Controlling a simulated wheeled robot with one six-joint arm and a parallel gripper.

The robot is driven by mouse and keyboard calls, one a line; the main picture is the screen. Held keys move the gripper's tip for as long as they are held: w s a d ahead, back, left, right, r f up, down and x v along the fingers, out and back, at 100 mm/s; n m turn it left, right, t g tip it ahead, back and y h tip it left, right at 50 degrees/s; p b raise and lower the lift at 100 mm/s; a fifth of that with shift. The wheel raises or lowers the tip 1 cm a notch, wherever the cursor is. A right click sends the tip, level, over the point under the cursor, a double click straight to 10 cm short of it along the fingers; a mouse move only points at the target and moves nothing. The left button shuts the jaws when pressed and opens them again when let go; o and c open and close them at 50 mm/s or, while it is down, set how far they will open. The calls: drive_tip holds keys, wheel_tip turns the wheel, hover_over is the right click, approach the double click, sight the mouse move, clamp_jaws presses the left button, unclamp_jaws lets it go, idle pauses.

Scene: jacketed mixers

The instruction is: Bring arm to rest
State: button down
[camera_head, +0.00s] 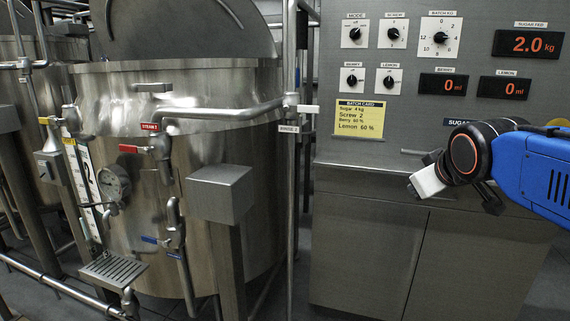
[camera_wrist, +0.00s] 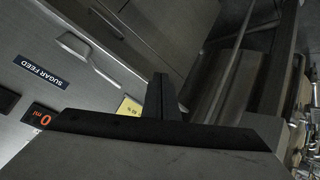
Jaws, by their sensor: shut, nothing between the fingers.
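My gripper (camera_wrist: 163,92) shows in the wrist view as dark fingers standing together above a wide dark edge. It is shut, with nothing held. In the head view my blue arm reaches in from the right edge, with its dark, orange-ringed wrist in front of the grey control cabinet (camera_head: 345,215). The end of the arm is just below the panel, right of the yellow batch card (camera_head: 360,119). The fingertips are too small to make out clearly there. In the wrist view the "SUGAR FEED" label (camera_wrist: 38,71) and a bar handle (camera_wrist: 88,59) lie beyond the gripper.
A large steel jacketed mixer (camera_head: 210,110) with pipes stands at the left. A red-handled steam valve (camera_head: 134,149), a gauge (camera_head: 114,182) and a grey box on a post (camera_head: 220,193) stick out in front of it. The panel has several knobs and a sugar display (camera_head: 528,44) reading 2.0 kg.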

drive_tip(key=s+a+f+m+g+y, duration=0.1)
drive_tip(key=s+f+m+g, duration=0.3)
drive_tip(key=s+f, duration=1.6)
drive_tip(key=shift+s+a+f+m+g, duration=0.25)
drive_tip(key=shift+s+f+g, duration=0.2)
drive_tip(key=shift+g, duration=0.45)
